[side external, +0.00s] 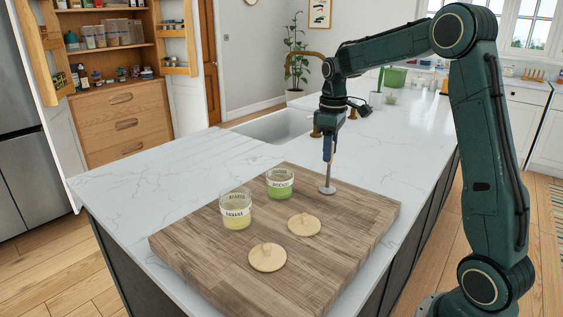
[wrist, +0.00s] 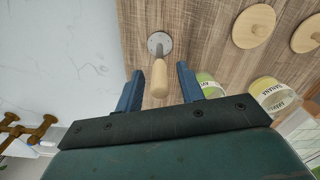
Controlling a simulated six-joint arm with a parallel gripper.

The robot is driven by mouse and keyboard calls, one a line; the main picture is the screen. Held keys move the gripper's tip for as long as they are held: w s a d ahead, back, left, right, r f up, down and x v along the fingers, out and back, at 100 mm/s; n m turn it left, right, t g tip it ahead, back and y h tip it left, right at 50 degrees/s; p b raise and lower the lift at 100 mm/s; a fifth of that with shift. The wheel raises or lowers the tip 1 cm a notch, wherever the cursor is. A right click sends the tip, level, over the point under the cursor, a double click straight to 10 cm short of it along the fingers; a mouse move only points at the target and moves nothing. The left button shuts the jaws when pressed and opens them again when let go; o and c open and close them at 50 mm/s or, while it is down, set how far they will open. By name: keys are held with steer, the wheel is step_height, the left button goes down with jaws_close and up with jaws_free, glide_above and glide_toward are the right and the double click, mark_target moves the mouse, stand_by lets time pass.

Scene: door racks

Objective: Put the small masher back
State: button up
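The small masher (side external: 327,188) has a round grey disc, a thin shaft and a pale wooden handle. It stands upright, disc down, near the back right part of the wooden board (side external: 205,262). In the wrist view the masher's handle (wrist: 159,78) points up toward the camera, between my two blue fingers. My gripper (side external: 328,152) is directly above the masher, pointing down. The fingers are spread, with a visible gap on each side of the handle. In the side view the fingers hide most of the handle.
A banana jar (side external: 237,210) and an avocado jar (side external: 280,184) stand open on the board, left of the masher. Two round wooden lids, a front lid (side external: 267,257) and a rear lid (side external: 304,224), lie nearby. A sink (side external: 275,126) is behind. Clear white counter lies left of the board.

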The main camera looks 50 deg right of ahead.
step_height(320, 180, up, 12)
stand_by(0.7)
steer(key=shift+r, duration=0.1)
stand_by(0.4)
steer(key=s+a+m+t, duration=0.1)
steer(key=s+a+t, duration=0.2)
steer(key=s+a, duration=0.85)
steer(key=s+a+f+m+t, duration=0.2)
steer(key=s+a+f, duration=0.5)
steer(key=s, duration=0.4)
steer(key=shift+s+a+f+t, duration=0.15)
steer(key=shift+s+a+t, duration=0.15)
steer(key=shift+s, duration=0.1)
